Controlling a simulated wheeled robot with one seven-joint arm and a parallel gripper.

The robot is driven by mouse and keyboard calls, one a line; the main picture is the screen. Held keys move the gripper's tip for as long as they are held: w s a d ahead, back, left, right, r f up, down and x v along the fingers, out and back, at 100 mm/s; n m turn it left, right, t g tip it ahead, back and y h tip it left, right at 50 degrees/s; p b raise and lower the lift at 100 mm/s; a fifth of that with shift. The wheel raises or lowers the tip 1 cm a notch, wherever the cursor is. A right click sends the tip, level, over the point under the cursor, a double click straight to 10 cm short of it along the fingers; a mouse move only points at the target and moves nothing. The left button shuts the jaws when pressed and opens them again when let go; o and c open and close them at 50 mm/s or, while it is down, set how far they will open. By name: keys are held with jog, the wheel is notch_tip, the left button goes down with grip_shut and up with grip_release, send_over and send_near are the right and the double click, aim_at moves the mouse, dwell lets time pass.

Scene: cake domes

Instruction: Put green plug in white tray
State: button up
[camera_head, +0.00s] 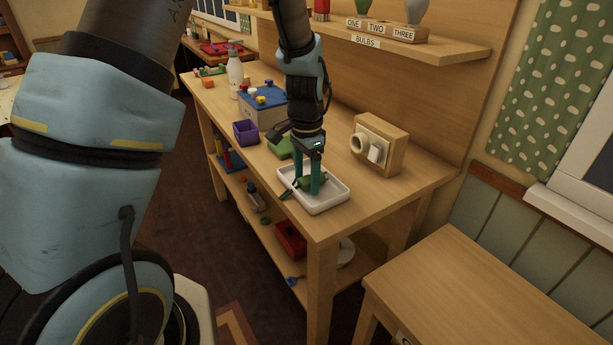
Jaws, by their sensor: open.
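The white tray (318,207) sits on the workbench near its front right corner. My gripper (305,186) points down over the tray, its two green fingers apart and their tips low inside it. A small dark green piece, which looks like the green plug (303,184), lies in the tray between and beside the fingertips. The fingers partly hide it, and its exact shape is hard to make out. My gripper is open; I cannot tell whether a finger touches the plug.
A purple bin (246,132), a blue-topped box with coloured knobs (262,97) and a white bottle (235,72) stand to the left. A flat green item (281,148) lies behind the tray. A shelf (440,48) overhangs the back.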

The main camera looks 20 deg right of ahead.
aim_at(306, 180)
notch_tip(306, 180, up, 12)
jog(key=b, duration=0.2)
jog(key=s+a+f+n, duration=0.2)
jog(key=a+n, duration=0.5)
jog(key=a, duration=0.7)
jog(key=s+a+f+n+t, duration=0.1)
jog(key=a+n, duration=0.6)
jog(key=a, duration=0.7)
jog(key=shift+s+a+f+n+t, duration=0.3)
jog(key=shift+s+a+f+n, duration=0.1)
jog(key=shift+f, duration=0.1)
